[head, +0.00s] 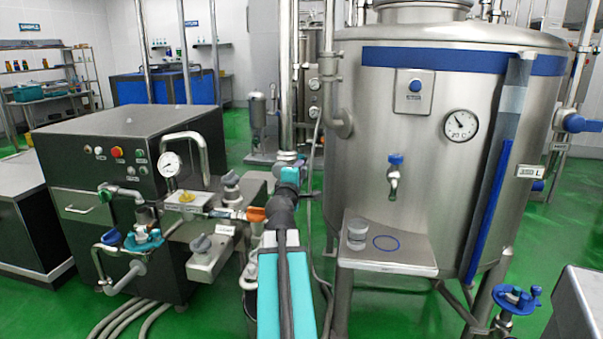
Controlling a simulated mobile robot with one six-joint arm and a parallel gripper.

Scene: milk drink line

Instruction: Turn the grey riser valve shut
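The riser is a vertical steel pipe (288,80) in the middle of the head view. A grey valve fitting (288,156) sits at its lower end. My arm reaches up from the bottom edge, and my gripper (290,176) is right at this fitting, overlapping its lower part. My wrist and gripper body cover what lies behind. The fingertips are too small and hidden to tell whether they are open, shut or touching the valve. The turn position of the handle is not clear.
A steel tank (440,140) stands close on the right, with a blue-topped tap (394,165) over a small shelf (408,257). Hoses lie on the green floor.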

